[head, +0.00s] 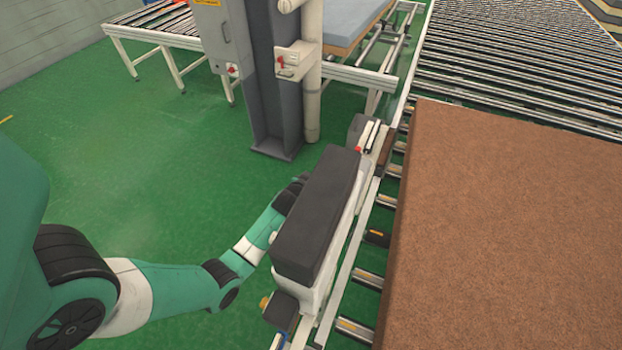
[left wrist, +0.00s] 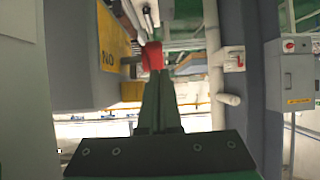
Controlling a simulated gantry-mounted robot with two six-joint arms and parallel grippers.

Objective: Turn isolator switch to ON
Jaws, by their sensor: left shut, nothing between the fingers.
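A white plate with a small red switch (head: 281,62) is fixed on the grey column, beyond my left arm in the head view. A second red switch (head: 233,70) sits on the grey cabinet to its left. In the left wrist view, a red-marked switch (left wrist: 240,61) is on a white plate, right of my gripper, and a red knob (left wrist: 289,46) is on a grey box farther right. My left gripper (left wrist: 159,78) is shut and empty, apart from both; the head view hides it. My right gripper is out of view.
A long black-topped unit (head: 318,215) stands beside the conveyor, close to my left arm. A large brown mattress (head: 505,225) lies on the rollers at right. The grey column (head: 272,90) rises from the green floor (head: 150,175), which is clear at left.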

